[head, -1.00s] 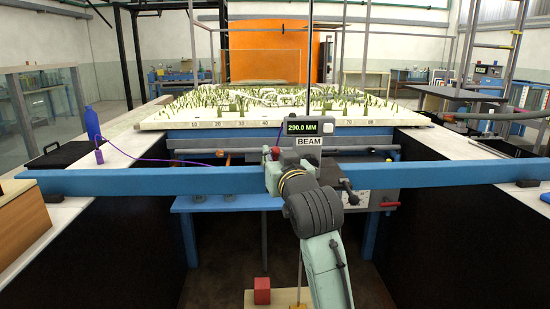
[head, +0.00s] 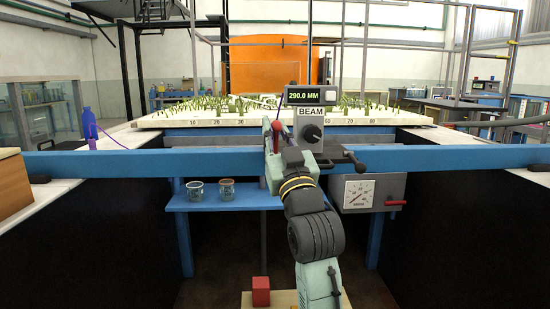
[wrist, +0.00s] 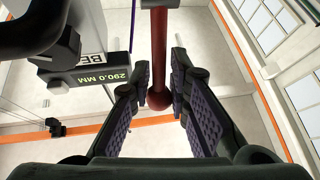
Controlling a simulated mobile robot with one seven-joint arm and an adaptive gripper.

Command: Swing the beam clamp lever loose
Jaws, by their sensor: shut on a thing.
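The red clamp lever (head: 276,136) stands roughly upright at the blue beam (head: 130,163), left of the BEAM box. In the wrist view the lever's red rod (wrist: 158,50) comes down from the top to a round knob between the fingers. My gripper (wrist: 160,98) is shut on the lever near its knob end. In the head view my gripper (head: 274,140) is at the beam, with my wrist partly hiding the clamp. The BEAM box (head: 310,134) has a black knob, and the display above it (head: 312,96) reads 290.0 MM.
A black handle (head: 345,162) sticks out right of the clamp. Behind the beam is a model bed (head: 200,121) with green stalks. Below are two beakers (head: 226,190) on a blue shelf, a dial box (head: 362,193) and a red block (head: 261,291).

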